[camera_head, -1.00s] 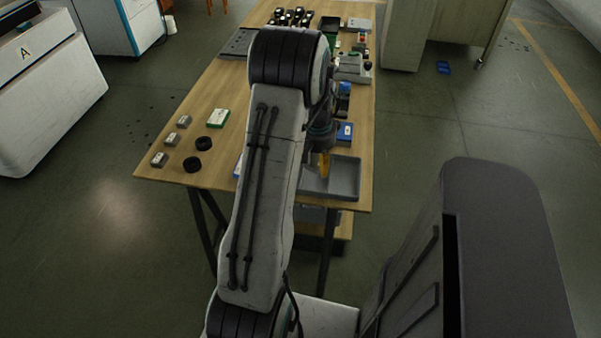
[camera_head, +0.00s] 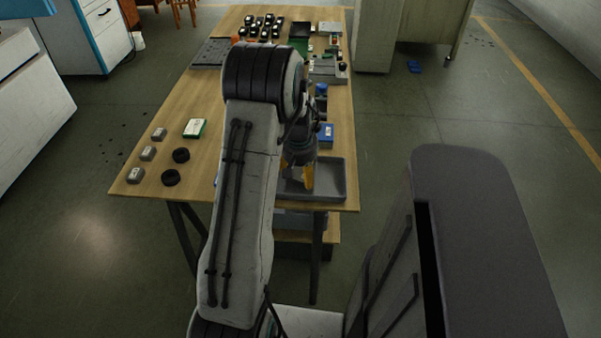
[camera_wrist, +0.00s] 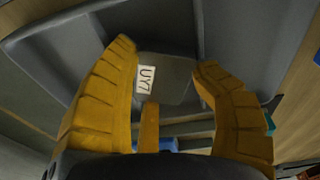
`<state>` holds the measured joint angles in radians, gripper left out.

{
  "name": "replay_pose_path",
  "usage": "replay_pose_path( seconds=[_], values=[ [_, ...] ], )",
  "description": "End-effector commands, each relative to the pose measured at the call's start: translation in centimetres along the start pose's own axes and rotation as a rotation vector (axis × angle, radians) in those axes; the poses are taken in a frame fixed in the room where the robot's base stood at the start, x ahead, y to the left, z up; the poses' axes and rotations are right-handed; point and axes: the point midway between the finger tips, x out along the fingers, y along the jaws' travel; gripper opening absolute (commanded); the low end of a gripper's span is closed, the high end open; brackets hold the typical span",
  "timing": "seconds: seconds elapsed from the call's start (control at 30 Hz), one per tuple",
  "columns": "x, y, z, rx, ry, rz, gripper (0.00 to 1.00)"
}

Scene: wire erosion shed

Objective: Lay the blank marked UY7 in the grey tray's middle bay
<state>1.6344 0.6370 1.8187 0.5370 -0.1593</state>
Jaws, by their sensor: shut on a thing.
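The grey tray (camera_head: 334,192) lies at the near right corner of the wooden table in the head view. My gripper (camera_head: 308,188) points down over it, with its yellow fingers in front of the tray. In the wrist view, my gripper (camera_wrist: 168,95) is shut on the blank marked UY7 (camera_wrist: 176,78), a grey block with a white label reading UY7. The tray's walls and dividers (camera_wrist: 200,30) show behind the blank in the wrist view. I cannot tell which bay it is over or whether it touches the tray floor. My arm hides the tray's left part in the head view.
Several small grey blocks (camera_head: 148,153), two black rings (camera_head: 171,177) and a green-and-white box (camera_head: 194,128) are at the table's left. A blue box (camera_head: 326,136) stands just behind the tray. Black-and-white parts (camera_head: 263,27) crowd the far end. The table's left middle is mostly clear.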

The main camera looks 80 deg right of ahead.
Motion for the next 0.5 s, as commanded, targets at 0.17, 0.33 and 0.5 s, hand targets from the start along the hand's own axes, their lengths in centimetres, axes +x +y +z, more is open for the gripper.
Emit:
replay_pose_path(
  seconds=[0.17,0.33,0.5],
  values=[
    [1.43,-0.01,0.78,0.003,-0.020,-0.003,0.22],
    [1.75,0.03,0.85,0.005,-0.020,-0.003,0.22],
    [1.79,0.06,0.94,0.007,-0.023,-0.003,0.67]
  ],
)
